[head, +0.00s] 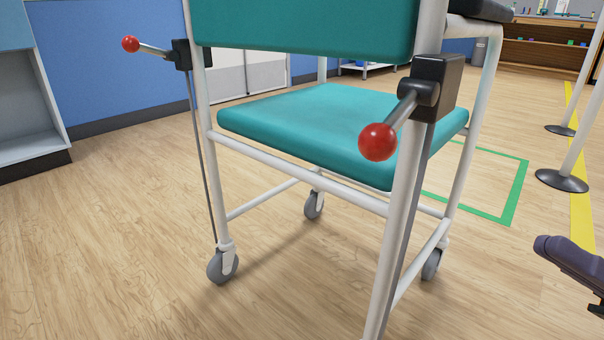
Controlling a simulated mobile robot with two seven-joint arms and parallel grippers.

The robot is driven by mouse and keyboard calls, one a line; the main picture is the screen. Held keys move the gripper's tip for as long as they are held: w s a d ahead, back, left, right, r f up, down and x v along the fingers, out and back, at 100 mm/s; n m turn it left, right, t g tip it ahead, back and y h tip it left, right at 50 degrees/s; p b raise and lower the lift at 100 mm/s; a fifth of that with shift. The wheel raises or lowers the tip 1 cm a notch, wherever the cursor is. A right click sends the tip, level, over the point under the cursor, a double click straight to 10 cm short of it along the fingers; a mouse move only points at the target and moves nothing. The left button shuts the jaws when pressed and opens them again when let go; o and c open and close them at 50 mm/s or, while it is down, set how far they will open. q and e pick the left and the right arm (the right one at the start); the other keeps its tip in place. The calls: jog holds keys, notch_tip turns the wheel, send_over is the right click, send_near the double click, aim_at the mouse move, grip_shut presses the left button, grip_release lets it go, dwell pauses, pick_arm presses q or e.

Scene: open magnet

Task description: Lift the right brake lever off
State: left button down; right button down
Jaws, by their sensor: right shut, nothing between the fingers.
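The wheelchair-like chair has a teal seat (320,125), a teal backrest (300,25) and a white frame. The right brake lever (377,142) is a short grey rod with a red ball knob. It comes out of a black block (440,85) on the right post and points down and toward me. The left brake lever (130,44) has a similar red knob and sticks out to the left from its own black block. My right gripper (548,246) is at the lower right edge, partly cut off, shut and empty, well apart from the right lever. My left gripper is out of view.
The chair stands on grey casters (222,265) on a wooden floor. A green floor outline (515,190) lies behind it to the right. Posts with round dark bases (562,181) stand at the right by a yellow line. Floor between my right gripper and the chair looks clear.

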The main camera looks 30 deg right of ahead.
jog(key=shift+a, duration=0.15)
jog(key=shift+w+r, duration=0.1)
jog(key=p, duration=0.2)
send_near(394, 122)
jog(key=w+a, duration=0.2)
jog(key=a, duration=0.2)
jog(key=shift+x, duration=1)
jog(key=shift+s+r, duration=0.15)
jog(key=shift+r, duration=0.1)
